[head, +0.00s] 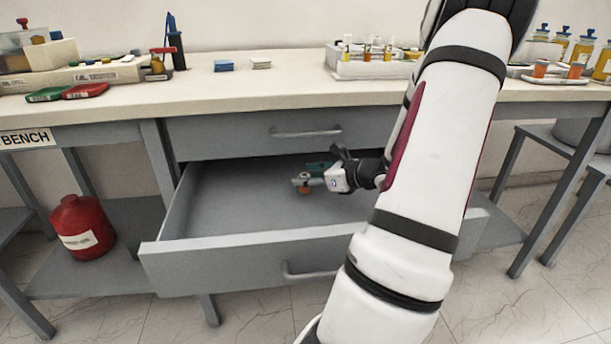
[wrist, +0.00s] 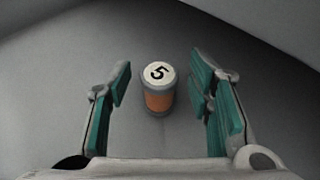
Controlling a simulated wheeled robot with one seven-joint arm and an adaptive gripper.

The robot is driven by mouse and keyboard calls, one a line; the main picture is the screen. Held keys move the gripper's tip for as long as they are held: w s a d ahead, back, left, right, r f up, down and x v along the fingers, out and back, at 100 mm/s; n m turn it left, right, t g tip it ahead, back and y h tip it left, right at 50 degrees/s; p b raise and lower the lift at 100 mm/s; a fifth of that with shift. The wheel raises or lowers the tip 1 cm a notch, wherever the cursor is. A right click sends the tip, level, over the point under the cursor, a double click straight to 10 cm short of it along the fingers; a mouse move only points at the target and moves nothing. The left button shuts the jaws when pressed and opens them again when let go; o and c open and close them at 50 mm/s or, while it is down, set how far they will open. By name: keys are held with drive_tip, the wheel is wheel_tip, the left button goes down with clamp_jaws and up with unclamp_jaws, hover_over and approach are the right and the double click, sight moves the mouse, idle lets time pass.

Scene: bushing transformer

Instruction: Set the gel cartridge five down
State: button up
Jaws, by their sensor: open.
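The gel cartridge five (wrist: 159,100) is a small cylinder with an orange band and a white top marked 5. In the wrist view it stands upright on the grey drawer floor between my fingers, with a gap on both sides. My gripper (wrist: 160,95) is open, its green finger pads apart and not touching the cartridge. In the head view my gripper (head: 308,180) is low inside the open drawer (head: 240,252), and the orange of the cartridge (head: 304,190) shows just below the fingers, partly hidden by them.
The drawer around my gripper looks otherwise empty. The benchtop (head: 240,92) is above it, with a rack of vials (head: 370,60), a blue block (head: 223,65) and red and green items at left. A red canister (head: 80,228) stands on the lower shelf. A closed drawer (head: 240,137) is above the open one.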

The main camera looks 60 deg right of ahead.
drive_tip(key=p+v, duration=0.4)
drive_tip(key=v, duration=0.7)
drive_tip(key=w+a+r+n+g+y, duration=0.1)
drive_tip(key=w+a+r+n+y, duration=0.25)
drive_tip(key=a, duration=0.25)
drive_tip(key=w+a+r+n+g+y, duration=0.1)
drive_tip(key=w+a+r+n+y, duration=0.1)
drive_tip(key=w+a+n, duration=0.3)
drive_tip(key=s+a+r+n+g+y, duration=0.15)
drive_tip(key=a+n+g, duration=0.35)
drive_tip(key=a, duration=0.7)
drive_tip(key=a+r+n+g+y, duration=0.25)
drive_tip(key=a+n, duration=0.55)
drive_tip(key=a, duration=0.4)
drive_tip(key=s+a+r+n+g+h, duration=0.1)
drive_tip(key=s+a+n+g+h, duration=0.1)
drive_tip(key=s+n, duration=0.5)
drive_tip(key=s+a+r+n+g+h, duration=0.1)
drive_tip(key=s+a+n+g+h, duration=0.1)
drive_tip(key=s+a+n+h, duration=0.2)
drive_tip(key=s+n+h, duration=0.2)
drive_tip(key=s+n, duration=0.2)
drive_tip(key=s, duration=0.1)
drive_tip(key=shift+s+r+b, duration=0.15)
drive_tip(key=shift+s+b, duration=0.15)
drive_tip(key=shift+s, duration=0.05)
